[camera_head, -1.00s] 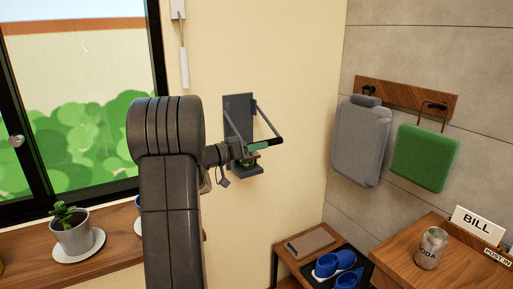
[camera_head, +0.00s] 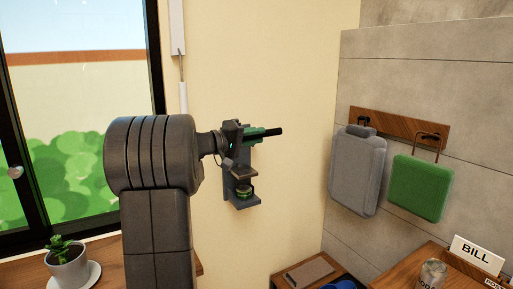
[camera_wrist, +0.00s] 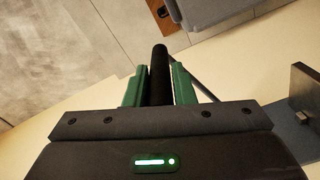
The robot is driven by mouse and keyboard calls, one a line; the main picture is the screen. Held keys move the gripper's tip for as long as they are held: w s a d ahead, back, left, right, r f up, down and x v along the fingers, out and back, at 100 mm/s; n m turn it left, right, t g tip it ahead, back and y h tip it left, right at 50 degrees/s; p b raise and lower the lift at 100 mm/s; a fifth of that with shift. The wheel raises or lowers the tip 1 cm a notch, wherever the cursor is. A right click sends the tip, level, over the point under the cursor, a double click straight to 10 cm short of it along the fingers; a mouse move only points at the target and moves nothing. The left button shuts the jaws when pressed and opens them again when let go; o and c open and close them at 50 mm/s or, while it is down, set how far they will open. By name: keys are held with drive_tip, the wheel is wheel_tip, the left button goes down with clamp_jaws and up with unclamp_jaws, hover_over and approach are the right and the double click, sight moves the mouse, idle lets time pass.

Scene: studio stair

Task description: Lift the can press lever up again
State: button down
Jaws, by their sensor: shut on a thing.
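The can press (camera_head: 243,203) is a dark grey bracket fixed to the cream wall, in the middle of the head view. Its lever (camera_head: 274,131) has a black grip and sits high, near the top of the bracket. My gripper (camera_head: 256,133) has green fingers and is shut on the lever's grip. In the wrist view the black grip (camera_wrist: 160,72) runs between the two green fingers of my gripper (camera_wrist: 160,88) and sticks out beyond them. A flattened green can (camera_head: 243,192) lies on the press's lower plate, under the raised press block (camera_head: 243,172). My arm hides part of the bracket's left side.
A window stands at left, with a potted plant (camera_head: 67,262) on the wooden sill. A grey bag (camera_head: 357,172) and a green bag (camera_head: 421,187) hang at right. A soda can (camera_head: 432,273) and a BILL sign (camera_head: 477,254) stand on the wooden top at lower right.

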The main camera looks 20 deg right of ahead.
drive_tip(key=w+r+n+p, duration=0.6)
drive_tip(key=w+r+p, duration=0.2)
drive_tip(key=r, duration=0.2)
drive_tip(key=shift+w+a+n+p, duration=0.2)
drive_tip(key=shift+a+n+p, duration=0.1)
drive_tip(key=shift+a, duration=0.05)
drive_tip(key=c, duration=1.5)
unclamp_jaws()
drive_tip(key=shift+o, duration=1.2)
drive_tip(key=shift+w+f, duration=0.15)
drive_tip(key=shift+w, duration=0.05)
drive_tip(key=shift+s, duration=0.1)
drive_tip(key=s+a+b, duration=0.1)
drive_tip(key=a+b, duration=0.2)
drive_tip(key=a, duration=1.1)
drive_tip(key=shift+b, duration=0.3)
